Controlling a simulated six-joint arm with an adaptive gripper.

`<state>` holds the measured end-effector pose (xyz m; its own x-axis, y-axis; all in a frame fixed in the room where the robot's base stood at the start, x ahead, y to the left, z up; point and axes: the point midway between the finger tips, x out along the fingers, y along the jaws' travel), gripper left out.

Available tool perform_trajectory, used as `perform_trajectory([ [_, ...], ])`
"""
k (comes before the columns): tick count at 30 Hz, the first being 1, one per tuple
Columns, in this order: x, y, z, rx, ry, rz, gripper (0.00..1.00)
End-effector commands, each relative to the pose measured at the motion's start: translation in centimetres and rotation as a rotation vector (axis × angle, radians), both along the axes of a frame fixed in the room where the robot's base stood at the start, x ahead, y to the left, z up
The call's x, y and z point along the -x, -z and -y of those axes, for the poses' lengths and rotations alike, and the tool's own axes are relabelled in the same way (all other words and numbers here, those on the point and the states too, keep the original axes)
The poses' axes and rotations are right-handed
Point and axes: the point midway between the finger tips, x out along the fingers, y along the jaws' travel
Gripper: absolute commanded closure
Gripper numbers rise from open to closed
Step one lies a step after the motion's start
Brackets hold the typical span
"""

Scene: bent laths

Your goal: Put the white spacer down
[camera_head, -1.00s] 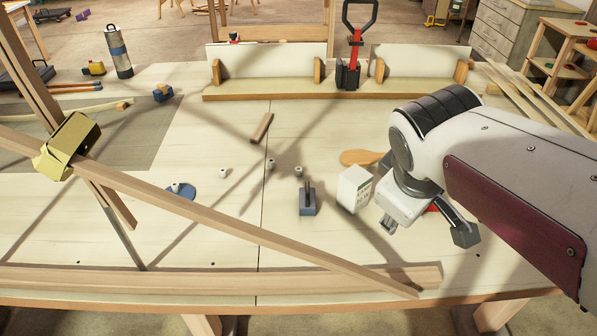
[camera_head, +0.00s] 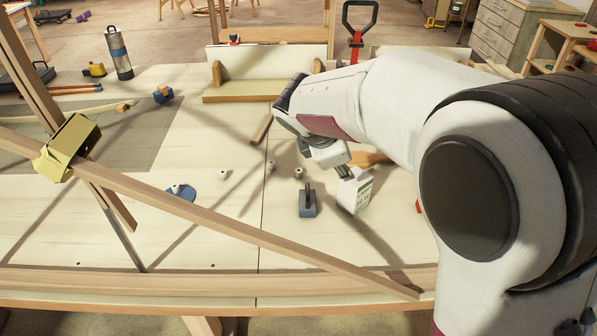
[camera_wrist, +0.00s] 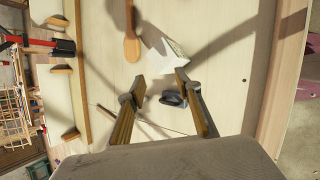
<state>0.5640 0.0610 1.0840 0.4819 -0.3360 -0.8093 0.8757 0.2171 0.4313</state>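I cannot tell which is the white spacer. My gripper (camera_head: 324,163) is above the bench, beside a white carton (camera_head: 356,191) that leans. In the wrist view my gripper (camera_wrist: 160,82) has its fingers apart, with no spacer visible between them. The carton (camera_wrist: 153,57) is close to the right fingertip there; contact is unclear.
A grey-blue block with a dark upright (camera_head: 307,202) stands just in front of my gripper. A long lath (camera_head: 240,229) crosses the front left, with a yellow clamp-like piece (camera_head: 70,147) on it. A wooden paddle (camera_wrist: 132,45) lies near the carton.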

Motion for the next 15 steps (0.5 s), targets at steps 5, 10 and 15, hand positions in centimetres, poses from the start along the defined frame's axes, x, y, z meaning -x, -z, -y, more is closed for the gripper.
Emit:
perform_trajectory([
  [5, -3.1, 2.2, -2.4, 0.114, -0.153, -0.039, 0.66],
  [10, -5.8, 4.4, -4.9, 0.221, -0.299, -0.073, 0.66],
  [15, -8.2, 6.8, -7.5, 0.328, -0.444, -0.106, 0.66],
])
